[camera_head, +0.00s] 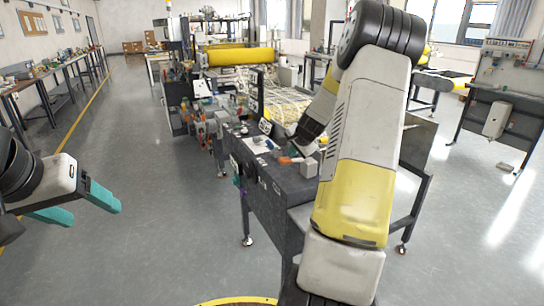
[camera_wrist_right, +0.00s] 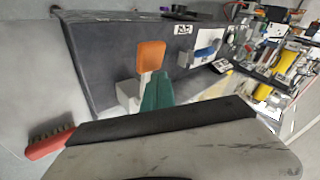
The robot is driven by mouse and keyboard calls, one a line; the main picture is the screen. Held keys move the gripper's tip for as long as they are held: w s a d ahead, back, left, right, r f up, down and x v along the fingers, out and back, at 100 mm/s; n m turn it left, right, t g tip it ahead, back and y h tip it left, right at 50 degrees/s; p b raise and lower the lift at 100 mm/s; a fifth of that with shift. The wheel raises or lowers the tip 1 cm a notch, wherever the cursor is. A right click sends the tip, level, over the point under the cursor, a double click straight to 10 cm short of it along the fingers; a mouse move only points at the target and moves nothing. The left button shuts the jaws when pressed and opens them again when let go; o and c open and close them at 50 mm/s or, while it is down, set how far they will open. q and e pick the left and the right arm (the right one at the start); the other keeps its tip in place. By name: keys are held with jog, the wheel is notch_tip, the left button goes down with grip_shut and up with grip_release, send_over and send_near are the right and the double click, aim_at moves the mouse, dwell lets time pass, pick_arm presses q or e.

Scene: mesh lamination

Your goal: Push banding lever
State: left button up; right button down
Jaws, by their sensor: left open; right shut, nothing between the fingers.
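The banding lever appears to be the orange paddle (camera_wrist_right: 150,55) in the right wrist view, standing on a pale block (camera_wrist_right: 128,94) on a dark machine top. An orange part (camera_head: 286,160) shows on the same machine in the head view. My right gripper (camera_wrist_right: 158,92) is shut and empty, its teal fingertips just below the orange paddle in the picture; I cannot tell whether they touch it. In the head view my right gripper's fingers are hard to make out. My left gripper (camera_head: 94,213) is open and empty over the floor at the left.
The dark machine table (camera_head: 262,190) stands front centre, with a grey block (camera_head: 308,168) on top. A red-handled part (camera_wrist_right: 48,143) shows at the wrist view's lower left. A yellow roller (camera_head: 240,56) lies behind. Benches (camera_head: 60,75) line the left wall; the floor between is clear.

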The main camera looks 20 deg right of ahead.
jog(key=shift+s+a+f, duration=0.1)
jog(key=shift+a+f, duration=0.2)
jog(key=shift+f, duration=0.45)
jog(key=shift+a+f, duration=0.3)
jog(key=shift+f, duration=0.4)
dwell(0.9)
jog(key=shift+d+r, duration=0.15)
jog(key=shift+r, duration=0.85)
jog(key=shift+d+r, duration=0.1)
jog(key=shift+r, duration=0.9)
jog(key=shift+d+r, duration=0.15)
jog(key=shift+d, duration=0.1)
notch_tip(320, 180, up, 5)
send_over(290, 160)
jog(key=d, duration=0.2)
jog(key=shift+w+d, duration=0.2)
